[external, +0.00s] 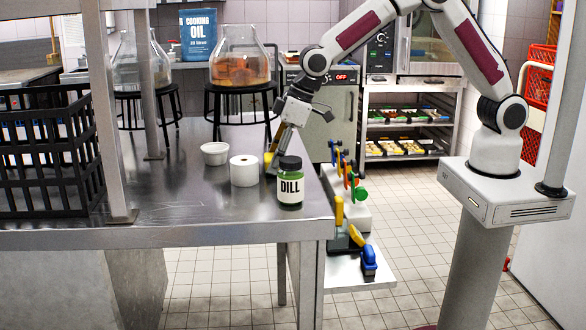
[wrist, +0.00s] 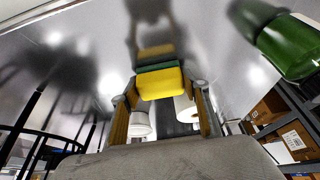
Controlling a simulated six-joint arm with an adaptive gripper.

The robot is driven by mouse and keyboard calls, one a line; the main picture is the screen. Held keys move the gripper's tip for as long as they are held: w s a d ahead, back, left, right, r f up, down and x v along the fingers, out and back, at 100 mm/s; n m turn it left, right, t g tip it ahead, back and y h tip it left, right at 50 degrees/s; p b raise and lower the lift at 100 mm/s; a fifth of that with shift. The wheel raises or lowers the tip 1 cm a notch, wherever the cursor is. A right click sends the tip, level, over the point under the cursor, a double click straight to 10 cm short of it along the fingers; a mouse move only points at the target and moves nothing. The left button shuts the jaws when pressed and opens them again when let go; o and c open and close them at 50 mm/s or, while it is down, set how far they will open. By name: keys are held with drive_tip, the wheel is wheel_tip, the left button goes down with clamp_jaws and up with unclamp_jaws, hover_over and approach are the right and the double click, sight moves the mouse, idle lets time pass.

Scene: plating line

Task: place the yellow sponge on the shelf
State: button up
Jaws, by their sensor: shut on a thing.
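The yellow sponge (wrist: 160,84), with a green layer along one side, is between the fingers of my gripper (wrist: 160,98) in the wrist view. In the external view my gripper (external: 273,164) points down just above the steel table, behind the dill jar, and is shut on the sponge. Only a small yellow patch of the sponge (external: 268,157) shows there. I cannot tell whether the sponge touches the table. A low pale shelf (external: 345,283) sticks out at the table's right side; I cannot tell whether it is the task's shelf.
The dill jar (external: 290,188), a white roll (external: 244,171) and a white bowl (external: 214,154) stand close to my gripper on the steel table (external: 180,195). A black crate (external: 45,150) and upright posts are at left. Coloured-handled tools (external: 356,238) line the table's right side.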

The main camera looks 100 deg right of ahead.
drive_tip(key=shift+f, duration=0.15)
drive_tip(key=o, duration=0.9)
drive_tip(key=shift+v, duration=6.2)
